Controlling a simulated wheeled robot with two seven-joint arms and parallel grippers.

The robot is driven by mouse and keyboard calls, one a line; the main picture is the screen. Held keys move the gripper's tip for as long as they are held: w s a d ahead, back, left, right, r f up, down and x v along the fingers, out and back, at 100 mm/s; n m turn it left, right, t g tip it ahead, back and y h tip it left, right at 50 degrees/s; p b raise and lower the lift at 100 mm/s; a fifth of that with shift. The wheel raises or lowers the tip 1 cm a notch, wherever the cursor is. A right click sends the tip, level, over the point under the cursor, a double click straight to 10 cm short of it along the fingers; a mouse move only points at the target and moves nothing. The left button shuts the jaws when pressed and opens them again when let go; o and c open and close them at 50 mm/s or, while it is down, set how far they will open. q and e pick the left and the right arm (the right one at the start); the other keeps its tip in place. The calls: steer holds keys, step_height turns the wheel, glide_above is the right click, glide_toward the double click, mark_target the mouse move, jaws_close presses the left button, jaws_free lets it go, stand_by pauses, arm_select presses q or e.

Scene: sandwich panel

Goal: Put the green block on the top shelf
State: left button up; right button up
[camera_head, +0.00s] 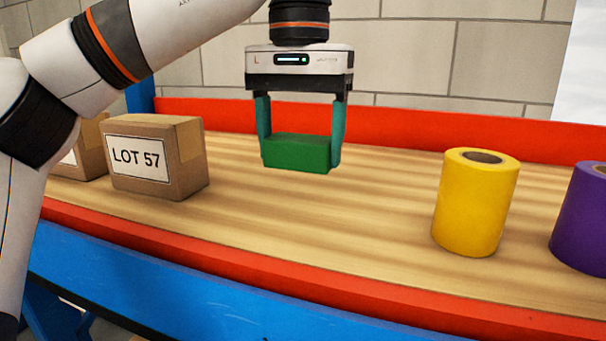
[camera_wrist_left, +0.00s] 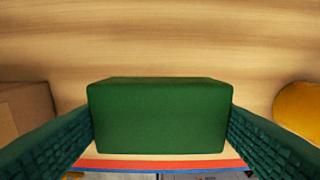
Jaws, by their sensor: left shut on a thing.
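The green block (camera_head: 298,153) is held between the two teal fingers of my left gripper (camera_head: 301,150). The gripper points down and is shut on the block's two ends. The block appears above the wooden shelf (camera_head: 360,220), though the size of the gap under it is hard to tell. In the left wrist view the block (camera_wrist_left: 160,118) fills the space between the ribbed fingers, with the wooden surface beyond it. My right gripper is not in view.
A cardboard box marked LOT 57 (camera_head: 155,158) stands left of the block, with another box (camera_head: 92,150) partly behind it. A yellow roll (camera_head: 470,210) and a purple roll (camera_head: 585,220) stand to the right. Red edging (camera_head: 250,270) runs along the shelf's front, above a blue beam (camera_head: 200,290).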

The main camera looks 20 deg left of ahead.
mark_target(302, 168)
arm_select(q)
steer(key=f, duration=0.4)
steer(key=shift+w, duration=0.3)
steer(key=shift+s+f, duration=0.1)
steer(key=shift+f, duration=0.4)
steer(key=o, duration=0.9)
steer(key=shift+o, duration=0.6)
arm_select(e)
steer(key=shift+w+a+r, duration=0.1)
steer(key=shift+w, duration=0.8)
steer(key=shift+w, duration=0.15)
